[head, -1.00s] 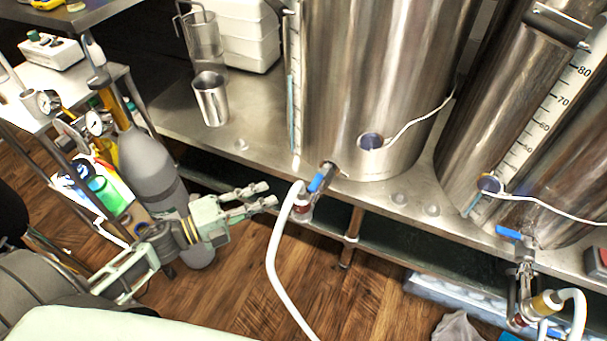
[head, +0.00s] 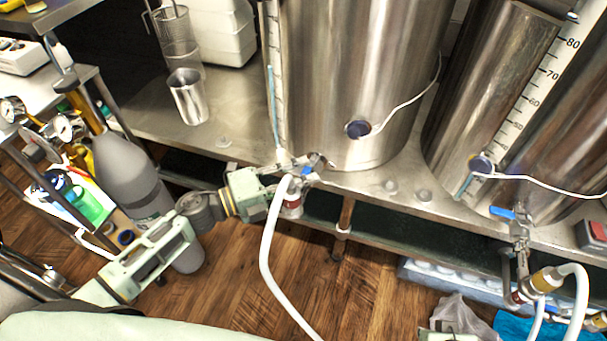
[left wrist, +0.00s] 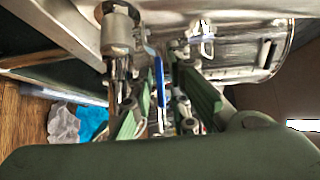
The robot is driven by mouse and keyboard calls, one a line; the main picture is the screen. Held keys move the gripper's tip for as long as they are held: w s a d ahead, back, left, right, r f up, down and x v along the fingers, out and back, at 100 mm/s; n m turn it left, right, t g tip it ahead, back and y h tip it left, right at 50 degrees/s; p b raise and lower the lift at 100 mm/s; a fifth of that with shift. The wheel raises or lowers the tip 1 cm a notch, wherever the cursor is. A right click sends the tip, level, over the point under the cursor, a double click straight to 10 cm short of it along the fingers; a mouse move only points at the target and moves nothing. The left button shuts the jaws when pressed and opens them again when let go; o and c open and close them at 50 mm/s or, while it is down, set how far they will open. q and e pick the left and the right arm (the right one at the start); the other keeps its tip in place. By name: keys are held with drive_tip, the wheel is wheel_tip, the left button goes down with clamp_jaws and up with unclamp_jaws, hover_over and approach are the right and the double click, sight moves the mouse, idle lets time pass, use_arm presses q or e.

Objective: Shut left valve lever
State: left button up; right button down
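The left valve (head: 292,205) sits low on the front of the left steel kettle (head: 345,80), with a white hose on it. Its blue lever (head: 306,171) is partly hidden by my left gripper (head: 291,164), which is at the valve. In the left wrist view the blue lever (left wrist: 159,80) stands between the two green fingers, which are apart on either side of it. I cannot tell whether either finger touches it. A small pale green part at the bottom right edge of the head view may be my right gripper (head: 448,335); its fingers cannot be made out.
A second kettle (head: 490,90) stands right, with its own blue-levered valve (head: 503,212). The white hose (head: 266,255) hangs below the left valve. A metal cup (head: 188,97) is on the steel bench (head: 235,130).

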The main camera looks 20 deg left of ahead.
use_arm(q)
drive_tip(key=shift+w+d, duration=0.2)
drive_tip(key=shift+c, duration=0.6)
clamp_jaws()
